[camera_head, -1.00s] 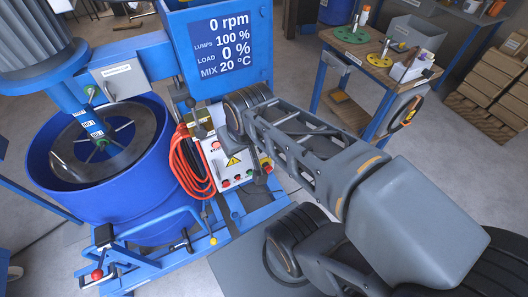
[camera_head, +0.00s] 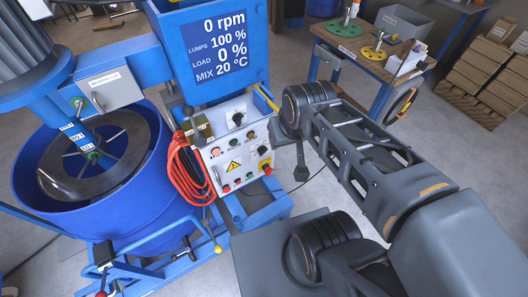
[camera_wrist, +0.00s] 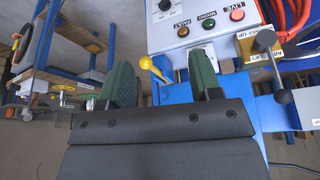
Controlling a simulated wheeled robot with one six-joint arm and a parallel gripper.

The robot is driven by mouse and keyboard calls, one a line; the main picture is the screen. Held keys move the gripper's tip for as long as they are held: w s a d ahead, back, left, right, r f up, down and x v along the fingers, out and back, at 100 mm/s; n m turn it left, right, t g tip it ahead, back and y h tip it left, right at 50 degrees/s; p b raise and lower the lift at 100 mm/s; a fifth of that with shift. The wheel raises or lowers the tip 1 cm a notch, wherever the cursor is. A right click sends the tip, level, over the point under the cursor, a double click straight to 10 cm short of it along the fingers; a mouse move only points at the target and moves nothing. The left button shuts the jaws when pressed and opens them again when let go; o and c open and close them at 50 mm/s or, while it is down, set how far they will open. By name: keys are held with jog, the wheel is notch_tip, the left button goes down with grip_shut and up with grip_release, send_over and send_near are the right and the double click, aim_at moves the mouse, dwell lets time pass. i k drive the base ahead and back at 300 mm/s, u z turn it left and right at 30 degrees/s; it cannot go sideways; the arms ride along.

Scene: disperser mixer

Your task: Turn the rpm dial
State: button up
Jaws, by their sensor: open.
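The white control panel (camera_head: 222,168) on the blue mixer carries a black dial (camera_head: 238,119) at its upper part, and a second black knob (camera_head: 262,150) lower right. Their labels are too small to read. In the wrist view the panel (camera_wrist: 215,38) appears upside down, with the lower knob (camera_wrist: 165,5) at the top edge. My gripper (camera_wrist: 162,84) is open and empty, its two green fingers apart, in front of the panel's upper edge. The right finger and the gripper body hide part of the panel there.
A yellow-knobbed lever (camera_wrist: 146,63) lies close beyond the fingers. A black ball-ended lever (camera_wrist: 282,96) is to the right. Orange cable (camera_head: 183,165) hangs left of the panel. The blue drum (camera_head: 130,190) stands left, a workbench (camera_head: 375,65) behind right. The display (camera_head: 223,57) reads 0 rpm.

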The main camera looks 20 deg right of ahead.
aim_at(262, 150)
jog(key=z, duration=1.35)
jog(key=k, duration=1.05)
jog(key=u, duration=1.5)
jog(key=i, duration=0.5)
